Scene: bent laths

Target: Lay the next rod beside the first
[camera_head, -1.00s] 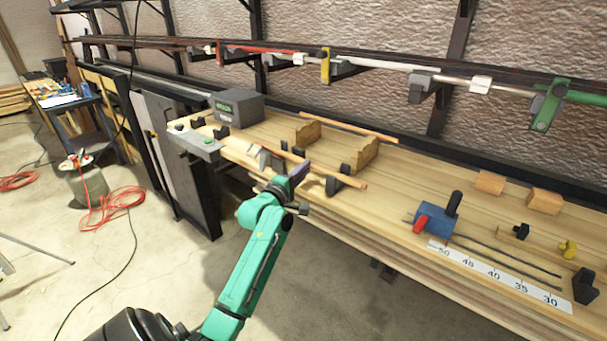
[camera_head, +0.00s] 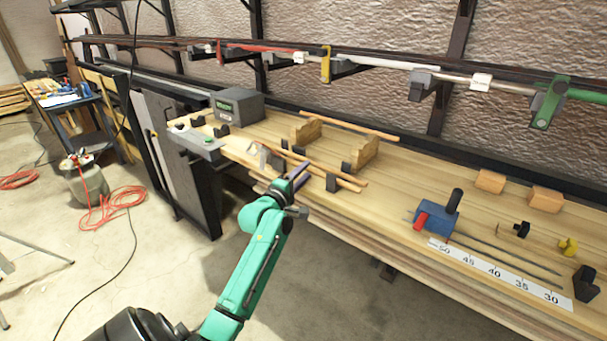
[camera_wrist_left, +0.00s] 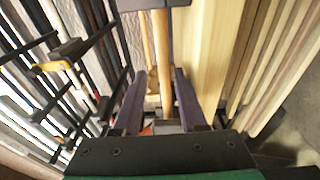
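Two thin wooden rods lie close side by side on the dark supports (camera_head: 332,182) at the bench's front edge; their right ends show, one rod (camera_head: 356,179) just behind the other (camera_head: 347,185). Another rod (camera_head: 350,126) lies farther back across two notched wooden stands (camera_head: 364,152). My left gripper (camera_head: 302,174) is at the front edge, by the pair of rods. In the left wrist view its fingers (camera_wrist_left: 160,95) stand apart, with a rod (camera_wrist_left: 163,60) running between them and a gap on the left. My right gripper is out of view.
A grey box (camera_head: 238,107) and a grey control panel (camera_head: 196,142) stand at the bench's left end. A blue block with red and black handles (camera_head: 436,219) sits right, behind a number scale (camera_head: 497,273). Wooden blocks (camera_head: 490,182) lie at the back right.

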